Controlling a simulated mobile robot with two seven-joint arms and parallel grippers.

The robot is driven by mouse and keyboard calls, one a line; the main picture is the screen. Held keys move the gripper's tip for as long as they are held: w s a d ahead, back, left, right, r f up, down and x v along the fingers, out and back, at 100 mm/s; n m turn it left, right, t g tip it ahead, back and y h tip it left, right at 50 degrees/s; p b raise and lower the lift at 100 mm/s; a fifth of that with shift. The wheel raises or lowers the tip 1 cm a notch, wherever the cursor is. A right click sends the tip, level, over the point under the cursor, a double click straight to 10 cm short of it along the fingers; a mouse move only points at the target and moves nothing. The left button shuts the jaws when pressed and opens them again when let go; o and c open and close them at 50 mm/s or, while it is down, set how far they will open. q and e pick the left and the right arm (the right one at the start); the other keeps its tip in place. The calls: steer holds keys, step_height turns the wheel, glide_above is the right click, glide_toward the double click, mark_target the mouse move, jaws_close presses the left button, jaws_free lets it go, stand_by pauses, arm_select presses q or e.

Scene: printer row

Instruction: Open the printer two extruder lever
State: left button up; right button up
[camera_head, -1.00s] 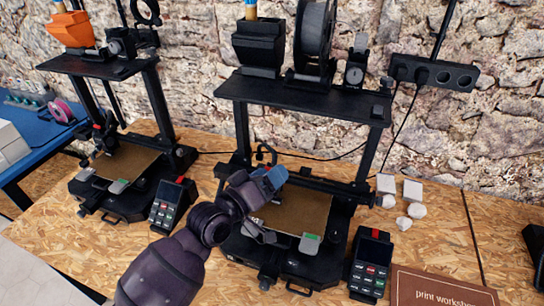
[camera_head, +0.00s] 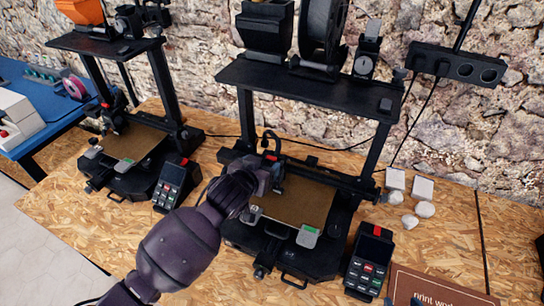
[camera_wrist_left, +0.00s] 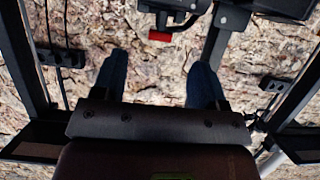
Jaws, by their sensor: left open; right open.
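The nearer black printer (camera_head: 300,85) stands in the middle of the head view. Its extruder carriage, with a small red lever (camera_head: 270,156), sits at the left part of the crossbar. My left gripper (camera_head: 277,172) is just in front of this carriage and partly covers it. In the left wrist view, the blue fingers of my left gripper (camera_wrist_left: 160,62) are spread apart with nothing between them. The red lever (camera_wrist_left: 160,36) shows beyond the fingertips, between their lines and apart from them.
A second printer (camera_head: 130,160) with an orange part stands to the left. Control boxes (camera_head: 172,185) and (camera_head: 369,262) stand before the printers. White blocks (camera_head: 422,189) lie right of the nearer printer, and a brown board (camera_head: 430,288) lies at the front right.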

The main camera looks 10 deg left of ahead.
mark_target(271, 158)
arm_select(q)
steer(key=shift+x, duration=3.5)
arm_select(e)
steer(key=shift+r, duration=0.1)
